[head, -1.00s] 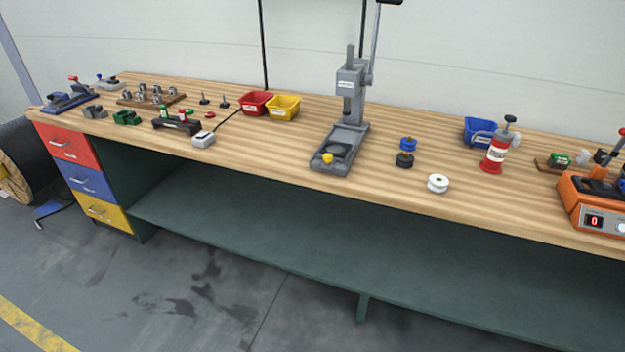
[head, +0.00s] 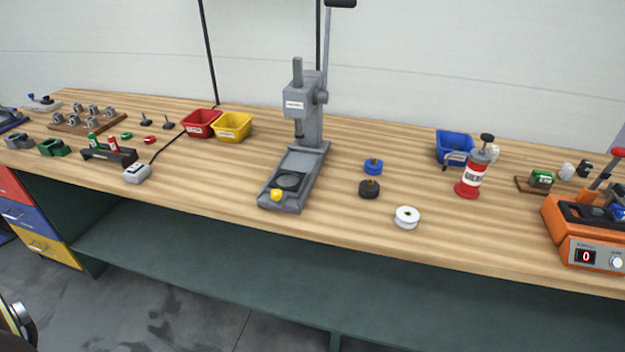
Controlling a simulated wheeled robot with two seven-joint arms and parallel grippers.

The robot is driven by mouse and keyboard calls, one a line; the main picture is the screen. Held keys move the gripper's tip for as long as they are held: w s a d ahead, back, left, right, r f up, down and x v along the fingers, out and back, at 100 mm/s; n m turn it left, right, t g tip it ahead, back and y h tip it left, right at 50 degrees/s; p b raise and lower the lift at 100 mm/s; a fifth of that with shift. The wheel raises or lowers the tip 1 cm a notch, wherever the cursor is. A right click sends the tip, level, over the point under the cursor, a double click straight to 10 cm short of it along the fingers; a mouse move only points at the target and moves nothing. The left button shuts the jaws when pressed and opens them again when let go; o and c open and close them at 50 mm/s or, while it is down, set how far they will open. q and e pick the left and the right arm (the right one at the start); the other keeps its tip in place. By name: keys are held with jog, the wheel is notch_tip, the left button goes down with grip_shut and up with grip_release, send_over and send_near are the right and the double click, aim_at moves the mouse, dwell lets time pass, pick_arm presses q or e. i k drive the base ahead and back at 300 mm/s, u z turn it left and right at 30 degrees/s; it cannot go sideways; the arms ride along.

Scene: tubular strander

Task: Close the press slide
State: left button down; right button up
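The grey arbor press (head: 306,110) stands upright on the wooden bench, near the middle of the head view, with its long lever raised. Its low base reaches toward the bench's front edge. The press slide (head: 289,181), a plate with a dark round recess, sits at the front of that base, forward of the ram. A yellow knob (head: 277,195) is at the slide's front end. Neither gripper can be made out; a dark and metallic shape at the lower left edge is too cropped to identify.
Left of the press are a red bin (head: 201,124), a yellow bin (head: 233,127) and a small grey box (head: 138,173) with a cable. Right are blue and black spools (head: 370,188), a white spool (head: 407,218), a red dispenser (head: 470,178) and an orange machine (head: 583,232).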

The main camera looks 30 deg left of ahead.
aim_at(284, 182)
jog(key=u, duration=0.35)
jog(key=i, duration=0.95)
jog(key=u, duration=0.75)
